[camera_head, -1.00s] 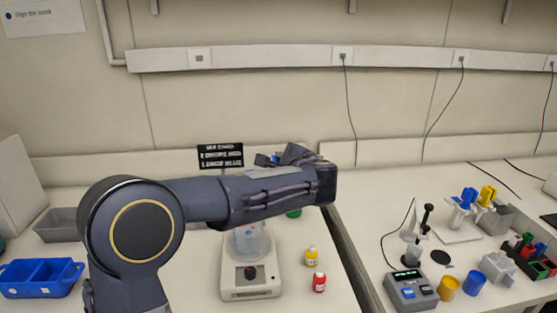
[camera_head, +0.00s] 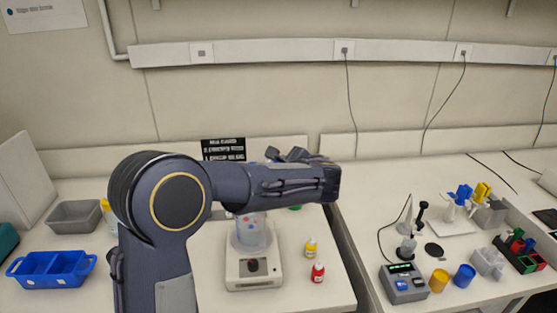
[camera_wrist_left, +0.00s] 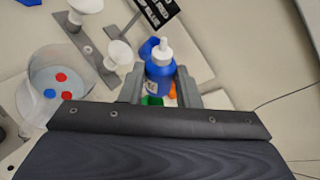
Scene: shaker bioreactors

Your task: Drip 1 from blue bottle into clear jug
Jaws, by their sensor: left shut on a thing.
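The clear jug (camera_head: 254,238) stands upright on a white stirrer-like device (camera_head: 253,268). It also shows in the left wrist view (camera_wrist_left: 42,78), with red and blue spots inside. My left gripper (camera_wrist_left: 160,88) is shut on the blue bottle (camera_wrist_left: 158,78), which has a white nozzle pointing up in that view. The bottle is to the right of the jug there, apart from it. In the head view my left gripper (camera_head: 290,156) is above and behind the jug, and my forearm hides most of the bottle.
A yellow bottle (camera_head: 310,247) and a red bottle (camera_head: 318,272) stand right of the device. A black sign (camera_head: 223,149) stands behind. White funnels on a holder (camera_wrist_left: 118,53) are between jug and bottle in the wrist view. A blue tray (camera_head: 50,271) is at left.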

